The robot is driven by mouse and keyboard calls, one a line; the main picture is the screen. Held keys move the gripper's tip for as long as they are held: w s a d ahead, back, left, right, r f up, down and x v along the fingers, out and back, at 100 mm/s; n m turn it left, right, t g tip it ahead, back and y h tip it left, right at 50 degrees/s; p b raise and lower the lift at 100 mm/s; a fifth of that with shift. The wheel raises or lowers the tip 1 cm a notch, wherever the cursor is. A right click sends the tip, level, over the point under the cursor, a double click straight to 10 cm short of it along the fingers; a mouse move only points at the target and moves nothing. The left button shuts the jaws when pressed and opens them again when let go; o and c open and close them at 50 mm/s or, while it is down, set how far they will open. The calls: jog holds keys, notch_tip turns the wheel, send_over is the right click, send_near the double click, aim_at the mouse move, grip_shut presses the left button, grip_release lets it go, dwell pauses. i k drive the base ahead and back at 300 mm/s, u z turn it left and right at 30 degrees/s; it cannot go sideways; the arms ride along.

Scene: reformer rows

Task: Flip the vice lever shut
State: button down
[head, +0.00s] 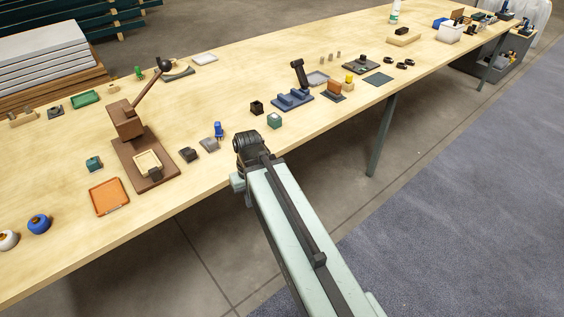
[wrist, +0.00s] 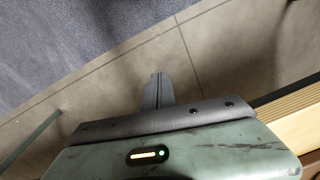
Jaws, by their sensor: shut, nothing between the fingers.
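The vice (head: 291,101) is a blue block-like fixture on a flat base, near the middle of the long wooden bench in the head view. Its dark lever (head: 299,74) stands up at a tilt from the back of the vice. My gripper (wrist: 158,78) shows in the wrist view with its fingers together and nothing between them, over bare floor. In the head view my arm reaches up to the bench's front edge, left of and nearer than the vice; the fingers cannot be made out there. The vice is not in the wrist view.
A brown press (head: 140,150) with a long handle is further left. The bench edge (wrist: 285,98) shows in the wrist view.

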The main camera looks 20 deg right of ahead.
aim_at(297, 65)
jog(key=u, duration=3.35)
jog(key=k, duration=2.25)
jog(key=z, duration=1.35)
jog(key=i, duration=1)
